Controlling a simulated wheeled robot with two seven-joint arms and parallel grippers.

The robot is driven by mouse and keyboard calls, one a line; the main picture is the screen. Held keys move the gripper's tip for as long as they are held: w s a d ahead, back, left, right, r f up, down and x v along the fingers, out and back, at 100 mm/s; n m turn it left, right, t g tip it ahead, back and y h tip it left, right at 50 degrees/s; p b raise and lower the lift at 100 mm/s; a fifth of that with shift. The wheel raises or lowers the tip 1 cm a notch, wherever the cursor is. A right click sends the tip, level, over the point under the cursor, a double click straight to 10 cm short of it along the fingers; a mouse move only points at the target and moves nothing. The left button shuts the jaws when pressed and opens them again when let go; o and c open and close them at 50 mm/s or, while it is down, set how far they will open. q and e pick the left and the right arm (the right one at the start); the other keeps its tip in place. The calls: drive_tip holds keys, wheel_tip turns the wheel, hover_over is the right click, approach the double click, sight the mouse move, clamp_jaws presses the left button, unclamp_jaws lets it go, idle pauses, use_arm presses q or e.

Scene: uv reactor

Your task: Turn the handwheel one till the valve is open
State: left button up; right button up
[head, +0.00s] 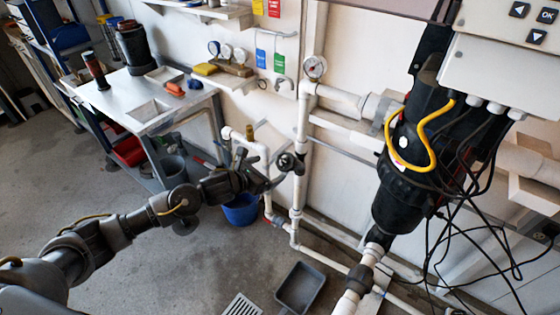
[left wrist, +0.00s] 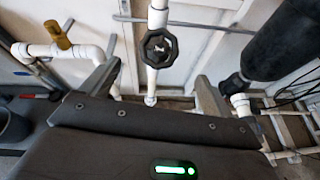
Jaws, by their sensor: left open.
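The handwheel (head: 287,161) is a small black wheel on a white vertical pipe in the middle of the head view. In the left wrist view the handwheel (left wrist: 160,48) faces me, dark and many-sided with a pale mark at its centre. My left gripper (head: 272,166) is just left of the wheel. In the left wrist view my left gripper (left wrist: 157,76) has its fingers wide apart, empty. The wheel appears between and beyond the fingertips, with no contact visible. My right gripper is not in view.
A pressure gauge (head: 315,67) is above the wheel. A black reactor cylinder (head: 405,165) with loose cables stands to the right. A blue bucket (head: 240,209) is below my left gripper. A metal bench (head: 120,100) is at left. A grey tray (head: 299,288) lies on the floor.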

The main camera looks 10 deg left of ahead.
sight(284, 162)
use_arm(q)
drive_tip(key=p+x, duration=0.1)
drive_tip(key=x, duration=1)
drive_tip(key=shift+a, duration=0.1)
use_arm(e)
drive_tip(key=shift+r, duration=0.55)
